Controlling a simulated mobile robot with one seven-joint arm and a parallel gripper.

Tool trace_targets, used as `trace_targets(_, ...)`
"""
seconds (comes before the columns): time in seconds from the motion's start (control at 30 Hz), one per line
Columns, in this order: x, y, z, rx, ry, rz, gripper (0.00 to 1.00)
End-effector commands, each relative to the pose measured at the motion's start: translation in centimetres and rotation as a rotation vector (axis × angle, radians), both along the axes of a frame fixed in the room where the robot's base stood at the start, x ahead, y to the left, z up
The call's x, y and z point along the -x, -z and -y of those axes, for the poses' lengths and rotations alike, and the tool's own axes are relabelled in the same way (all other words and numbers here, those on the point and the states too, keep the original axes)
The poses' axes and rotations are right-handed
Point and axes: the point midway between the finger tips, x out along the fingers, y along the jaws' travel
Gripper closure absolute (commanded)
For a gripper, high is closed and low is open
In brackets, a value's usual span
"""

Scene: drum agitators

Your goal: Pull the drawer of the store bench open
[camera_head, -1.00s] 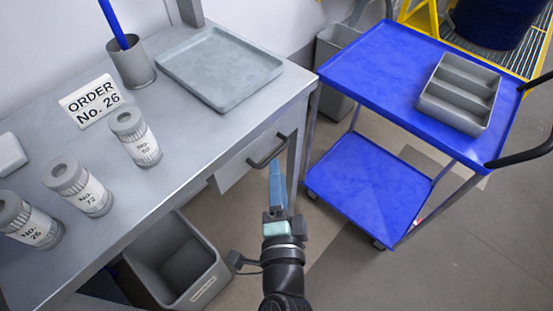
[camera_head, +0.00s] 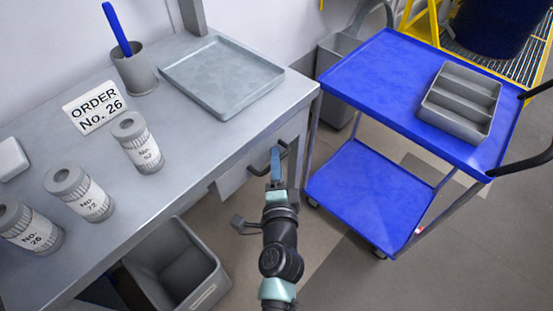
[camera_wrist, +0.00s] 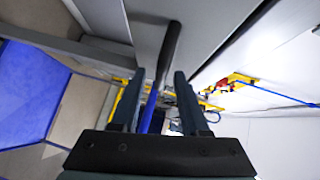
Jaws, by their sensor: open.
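The store bench (camera_head: 190,135) is grey, with a drawer (camera_head: 233,181) under its right end. The drawer front looks close to flush with the bench. Its dark bar handle (camera_head: 256,171) is partly hidden by my gripper (camera_head: 275,153) in the head view. In the wrist view, the handle (camera_wrist: 170,45) runs from beyond the fingers down toward the gap of my gripper (camera_wrist: 156,75). The two fingers are apart, and the handle's near end lies between or just beyond the tips. I cannot tell whether a finger touches it.
A blue cart (camera_head: 375,75) with a grey divided tray (camera_head: 460,102) stands close on the right. The bench top holds a flat tray (camera_head: 222,78), a cup (camera_head: 135,75), a sign (camera_head: 95,106) and several labelled containers.

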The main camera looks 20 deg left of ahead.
Motion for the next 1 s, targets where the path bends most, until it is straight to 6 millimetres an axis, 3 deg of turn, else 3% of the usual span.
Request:
trace_targets(0.47,-1.11,0.17,-0.54,0.001,0.0,0.0,0.55)
trace_targets(0.7,-1.09,0.17,-0.52,0.001,0.0,0.0,0.98)
trace_targets(1.0,-1.08,0.17,-0.51,0.001,0.0,0.0,1.0)
